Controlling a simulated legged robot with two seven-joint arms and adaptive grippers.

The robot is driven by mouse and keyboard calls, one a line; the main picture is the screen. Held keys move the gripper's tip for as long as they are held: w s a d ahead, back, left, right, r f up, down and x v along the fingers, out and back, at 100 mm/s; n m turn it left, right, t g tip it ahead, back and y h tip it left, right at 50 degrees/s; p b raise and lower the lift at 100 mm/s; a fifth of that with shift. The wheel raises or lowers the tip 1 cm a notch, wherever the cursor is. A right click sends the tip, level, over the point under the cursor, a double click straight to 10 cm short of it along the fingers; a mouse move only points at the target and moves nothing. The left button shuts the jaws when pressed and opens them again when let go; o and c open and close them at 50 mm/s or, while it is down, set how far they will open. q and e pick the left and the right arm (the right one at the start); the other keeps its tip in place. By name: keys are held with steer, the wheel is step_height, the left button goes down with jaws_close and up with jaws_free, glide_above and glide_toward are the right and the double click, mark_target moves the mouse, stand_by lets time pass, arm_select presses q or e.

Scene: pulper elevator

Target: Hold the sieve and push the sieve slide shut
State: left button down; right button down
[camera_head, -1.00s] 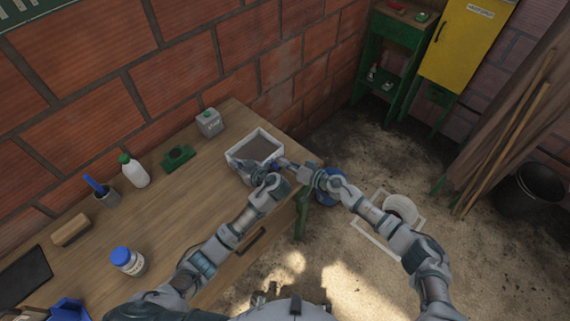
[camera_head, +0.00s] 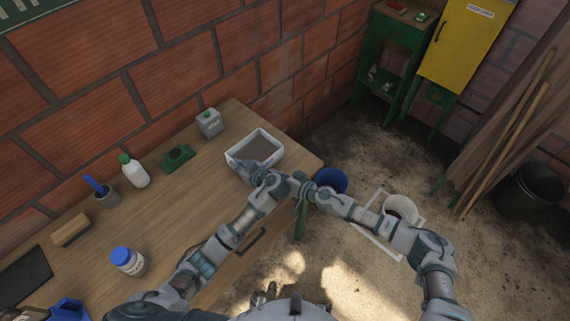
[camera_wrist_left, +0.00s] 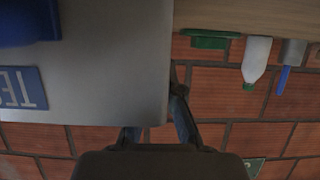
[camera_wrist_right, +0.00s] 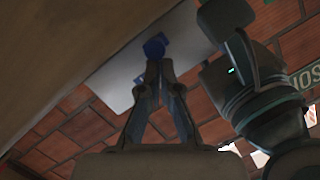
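The sieve (camera_head: 281,154) is a pale open box of dark material on the wooden table. Its pale wall fills much of the left wrist view (camera_wrist_left: 110,70), with a blue label. My left gripper (camera_head: 243,166) is at the sieve's near left corner. In the left wrist view its fingers (camera_wrist_left: 158,120) straddle the wall's edge and seem closed on it; one finger is partly hidden. In the right wrist view, my right gripper (camera_wrist_right: 160,65) has its fingertips together at a blue knob (camera_wrist_right: 154,47) on a pale panel, likely the slide. The left forearm hides that contact in the head view.
A grey container (camera_head: 209,122), green object (camera_head: 178,157), white bottle (camera_head: 134,171) and blue-lidded jar (camera_head: 127,261) stand on the table. A blue bucket (camera_head: 331,178) and white bucket (camera_head: 400,208) are on the floor right of it.

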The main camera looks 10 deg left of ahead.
arm_select(q)
steer(key=shift+f, duration=0.15)
arm_select(e)
steer(key=shift+s+f, duration=0.15)
steer(key=shift+w+d+r, duration=0.1)
steer(key=shift+w+r, duration=0.15)
steer(key=shift+r, duration=0.2)
steer(key=w+r, duration=0.1)
steer(key=d+r, duration=0.1)
steer(key=shift+w+d+r, duration=0.1)
steer(key=shift+w+r, duration=0.25)
steer(key=shift+r, duration=0.05)
steer(key=v, duration=1)
arm_select(q)
steer(key=c, duration=1.2)
jaws_free()
steer(key=shift+c, duration=0.2)
arm_select(e)
steer(key=shift+f, duration=0.1)
